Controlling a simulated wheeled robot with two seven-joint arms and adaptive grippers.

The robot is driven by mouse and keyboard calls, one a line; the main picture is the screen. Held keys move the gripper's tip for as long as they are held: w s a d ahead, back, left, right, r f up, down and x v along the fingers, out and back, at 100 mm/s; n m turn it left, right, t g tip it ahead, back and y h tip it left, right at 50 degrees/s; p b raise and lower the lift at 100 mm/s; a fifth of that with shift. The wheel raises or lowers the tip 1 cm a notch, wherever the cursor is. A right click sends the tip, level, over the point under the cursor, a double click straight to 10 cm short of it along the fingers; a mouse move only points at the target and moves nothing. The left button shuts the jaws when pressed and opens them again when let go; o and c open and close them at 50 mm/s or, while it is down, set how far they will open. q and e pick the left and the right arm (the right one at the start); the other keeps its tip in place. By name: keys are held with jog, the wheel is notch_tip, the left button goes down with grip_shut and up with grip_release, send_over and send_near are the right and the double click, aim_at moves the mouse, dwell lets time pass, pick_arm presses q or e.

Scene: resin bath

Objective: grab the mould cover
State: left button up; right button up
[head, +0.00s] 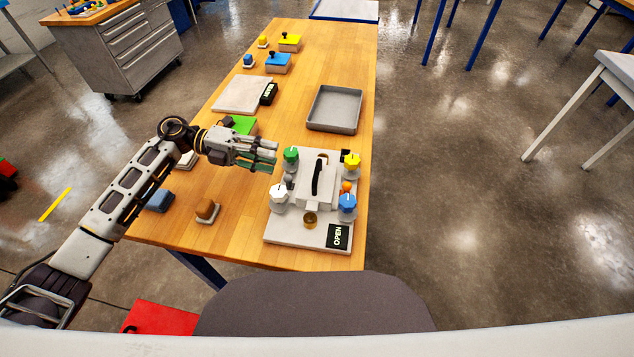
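The mould cover (306,190) appears to be the pale grey block with a curved black handle (317,177) on top. It sits in the middle of a light grey base plate (285,236) near the table's front right. Green, yellow, white and blue knobs stand around it at the corners. My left gripper (275,157) is just left of the plate, near the green knob (291,156), apart from the handle. Its fingers look parted, with nothing seen between them. My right gripper is not in view.
An "OPEN" label (338,236) lies on the plate's front right. A grey tray (334,109) stands behind it. A pale slab (242,95), a green block (243,125), a blue block (160,201) and a brown piece (207,209) lie left. The wooden table (250,200) has bare areas between.

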aim_at(317, 168)
pick_arm(q)
jog(key=shift+p+x, duration=0.45)
jog(key=shift+x, duration=3.5)
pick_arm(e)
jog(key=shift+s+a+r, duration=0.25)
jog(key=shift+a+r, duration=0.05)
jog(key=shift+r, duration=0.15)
pick_arm(q)
jog(key=shift+s, duration=0.1)
jog(key=shift+s+r+p+x, duration=0.15)
jog(key=shift+p+x, duration=0.1)
jog(key=shift+x, duration=0.65)
jog(key=shift+s+r+p+x, duration=0.1)
jog(key=shift+s+p+x, duration=0.15)
jog(key=shift+x, duration=0.65)
jog(key=shift+d+f, duration=0.2)
jog(key=shift+d, duration=0.55)
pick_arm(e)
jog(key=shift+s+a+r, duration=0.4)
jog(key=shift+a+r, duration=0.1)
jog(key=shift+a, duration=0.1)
pick_arm(q)
jog(key=shift+c, duration=0.4)
